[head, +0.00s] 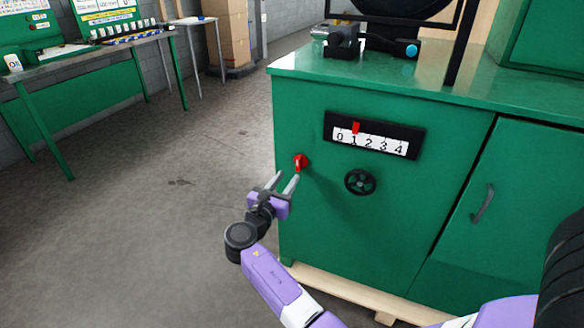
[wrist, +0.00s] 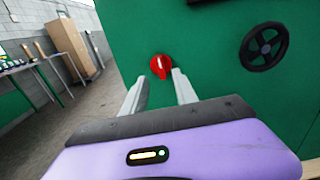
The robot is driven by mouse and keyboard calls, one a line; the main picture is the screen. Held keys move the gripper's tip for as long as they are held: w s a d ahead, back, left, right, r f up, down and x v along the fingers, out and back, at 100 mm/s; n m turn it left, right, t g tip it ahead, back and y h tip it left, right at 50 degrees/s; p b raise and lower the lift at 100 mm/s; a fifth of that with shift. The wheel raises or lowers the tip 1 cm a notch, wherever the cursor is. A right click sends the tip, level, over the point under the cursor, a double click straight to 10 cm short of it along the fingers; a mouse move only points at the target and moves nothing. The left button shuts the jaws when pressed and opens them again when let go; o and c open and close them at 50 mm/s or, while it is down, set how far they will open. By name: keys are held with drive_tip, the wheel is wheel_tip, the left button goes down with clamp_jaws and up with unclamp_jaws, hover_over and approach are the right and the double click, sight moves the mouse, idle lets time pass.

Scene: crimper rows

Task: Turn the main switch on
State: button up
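The main switch is a red rotary knob (head: 301,162) on the left part of the green machine's front panel. It also shows in the wrist view (wrist: 161,66), where its grip ridge stands about upright. My gripper (head: 284,180) is in front of the switch, just below and to its left in the head view. Its two grey fingers are apart with nothing between them. In the wrist view the fingers (wrist: 159,84) point at the panel, and the knob shows beyond and between their tips. I cannot tell whether a fingertip touches it.
A black handwheel (head: 360,182) sits right of the switch, below a 0-to-4 scale (head: 374,136) with a red marker near 1. The green machine cabinet (head: 320,230) stands on a wooden pallet. Benches (head: 90,62) and stacked boxes (head: 228,35) are at the back left. The floor left is clear.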

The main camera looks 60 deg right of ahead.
sight(297, 165)
drive_tip(key=d, duration=0.4)
drive_tip(key=d+b, duration=0.1)
drive_tip(key=d, duration=0.2)
drive_tip(key=shift+w+d, duration=0.1)
drive_tip(key=shift+w, duration=0.15)
clamp_jaws()
